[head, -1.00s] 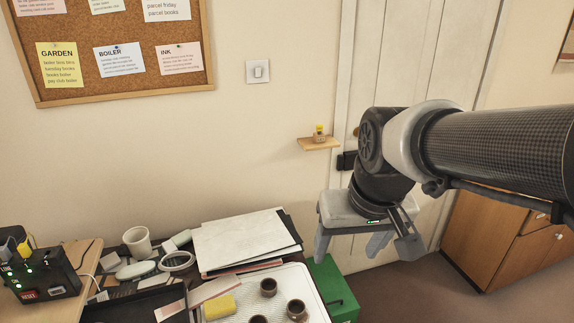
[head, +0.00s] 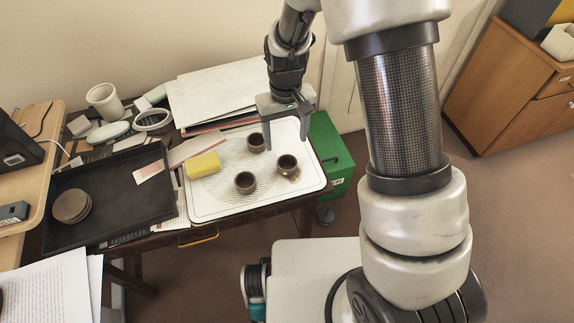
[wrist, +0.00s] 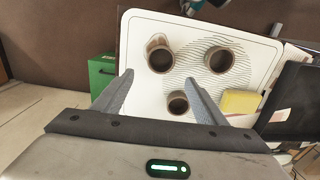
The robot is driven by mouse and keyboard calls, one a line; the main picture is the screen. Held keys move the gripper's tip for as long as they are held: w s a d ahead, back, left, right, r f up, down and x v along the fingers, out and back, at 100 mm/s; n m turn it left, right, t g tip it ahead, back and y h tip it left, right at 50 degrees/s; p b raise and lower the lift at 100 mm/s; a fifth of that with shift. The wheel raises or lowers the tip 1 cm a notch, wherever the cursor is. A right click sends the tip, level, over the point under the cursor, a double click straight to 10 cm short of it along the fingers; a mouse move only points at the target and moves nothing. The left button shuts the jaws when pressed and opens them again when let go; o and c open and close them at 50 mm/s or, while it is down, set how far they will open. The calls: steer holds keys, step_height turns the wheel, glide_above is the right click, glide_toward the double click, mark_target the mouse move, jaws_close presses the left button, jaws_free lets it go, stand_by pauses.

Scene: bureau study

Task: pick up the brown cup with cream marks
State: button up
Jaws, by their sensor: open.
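Three brown cups stand upright on a white tray (head: 215,208): a back cup (head: 256,142), a right cup (head: 287,165) and a front cup (head: 245,182). The right cup has a pale patch on its near side, which also shows on this cup in the wrist view (wrist: 160,57); the other two show no clear cream marks. My gripper (head: 286,139) is open and empty above the back of the tray. In the wrist view, the back cup (wrist: 178,102) lies between the lines of my fingers (wrist: 159,78), and the right cup lies beyond the tips.
A yellow sponge (head: 203,165) lies on the tray's left side. A black tray (head: 120,205) with brown discs (head: 72,206) is further left. Papers (head: 225,90) lie behind, with a white cup (head: 104,101) to their left. A green box (head: 325,150) stands right of the desk.

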glide_above(287, 168)
steer(key=w, duration=0.1)
step_height(287, 168, down, 5)
steer(key=shift+a+f+b, duration=0.1)
steer(key=shift+b, duration=0.25)
steer(key=shift+s+f+b, duration=0.25)
steer(key=shift+f+b, duration=0.05)
steer(key=shift+f, duration=1)
steer(key=shift+s+f+b, duration=0.25)
steer(key=shift+f, duration=1)
steer(key=shift+c, duration=0.5)
steer(key=c, duration=1)
